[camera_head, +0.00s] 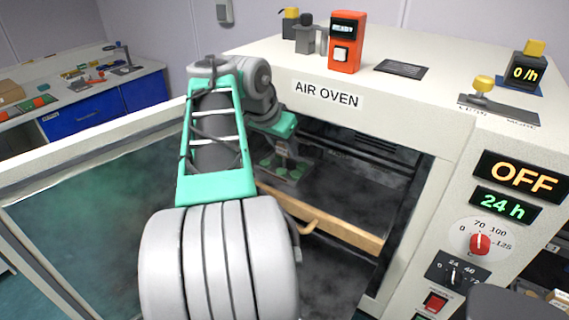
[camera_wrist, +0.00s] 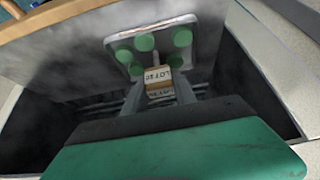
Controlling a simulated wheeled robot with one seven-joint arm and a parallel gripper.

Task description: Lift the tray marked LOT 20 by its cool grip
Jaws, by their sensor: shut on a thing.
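The tray (camera_wrist: 198,40) is a pale metal plate with several green discs on it, in the upper middle of the wrist view. Its tan grip (camera_wrist: 158,76) carries a label that appears upside down; its lettering is small and I cannot read all of it. My gripper (camera_wrist: 158,92) is shut on this grip, with a finger on each side. In the head view the tray (camera_head: 292,178) is small, inside the air oven (camera_head: 280,88), and partly hidden by my arm. My gripper (camera_head: 288,150) reaches in through the open front. I cannot tell whether the tray touches a shelf.
The oven door (camera_head: 70,245) stands open at the left. A wooden bar (camera_head: 345,230) with a curved handle crosses the opening below the tray. The oven walls are close around my gripper. The control panel (camera_head: 480,240) on the right shows OFF and 24 h.

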